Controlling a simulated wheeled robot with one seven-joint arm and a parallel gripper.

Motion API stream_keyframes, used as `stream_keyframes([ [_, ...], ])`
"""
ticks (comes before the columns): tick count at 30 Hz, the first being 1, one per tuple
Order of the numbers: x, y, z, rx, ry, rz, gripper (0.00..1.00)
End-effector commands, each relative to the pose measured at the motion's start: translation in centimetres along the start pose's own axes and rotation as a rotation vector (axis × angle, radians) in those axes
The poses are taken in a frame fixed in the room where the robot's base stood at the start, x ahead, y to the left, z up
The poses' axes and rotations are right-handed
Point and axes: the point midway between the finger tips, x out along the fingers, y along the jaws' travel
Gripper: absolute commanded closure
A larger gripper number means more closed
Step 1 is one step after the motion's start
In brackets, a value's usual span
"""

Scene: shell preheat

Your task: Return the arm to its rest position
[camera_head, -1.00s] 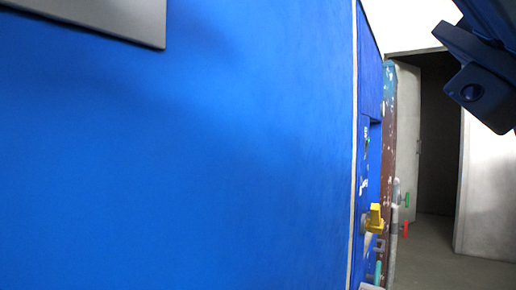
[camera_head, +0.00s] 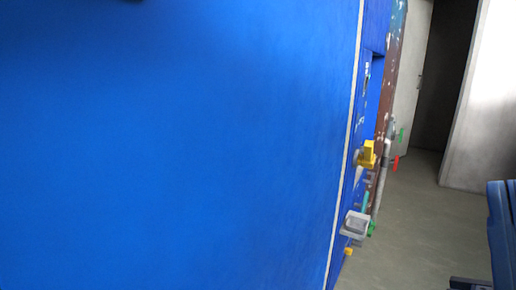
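A dark blue part (camera_head: 503,235), which looks like a piece of my arm, stands at the lower right edge, cut off by the frame. A small dark piece (camera_head: 470,284) shows beside it at the bottom edge. My gripper's fingers are not in view, so I cannot see whether they are open or shut or hold anything. The dark blue part appears apart from the blue panel, with grey floor showing between them.
A large blue panel (camera_head: 170,150) fills the left and middle. On its right side are a yellow handle (camera_head: 367,154), a grey box-like fitting (camera_head: 355,223), and red (camera_head: 395,163) and green fittings. Grey floor (camera_head: 420,225) and a dark doorway (camera_head: 445,80) lie beyond.

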Motion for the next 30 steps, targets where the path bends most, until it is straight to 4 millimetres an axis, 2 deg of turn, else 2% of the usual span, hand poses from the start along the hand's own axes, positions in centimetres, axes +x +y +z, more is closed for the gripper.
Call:
stream_keyframes([
  [7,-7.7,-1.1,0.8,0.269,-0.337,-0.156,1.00],
  [14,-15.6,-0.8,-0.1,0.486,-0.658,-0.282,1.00],
  [20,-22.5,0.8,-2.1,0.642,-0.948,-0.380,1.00],
  [24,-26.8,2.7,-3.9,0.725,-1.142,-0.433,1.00],
  [30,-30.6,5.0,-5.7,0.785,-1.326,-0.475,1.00],
])
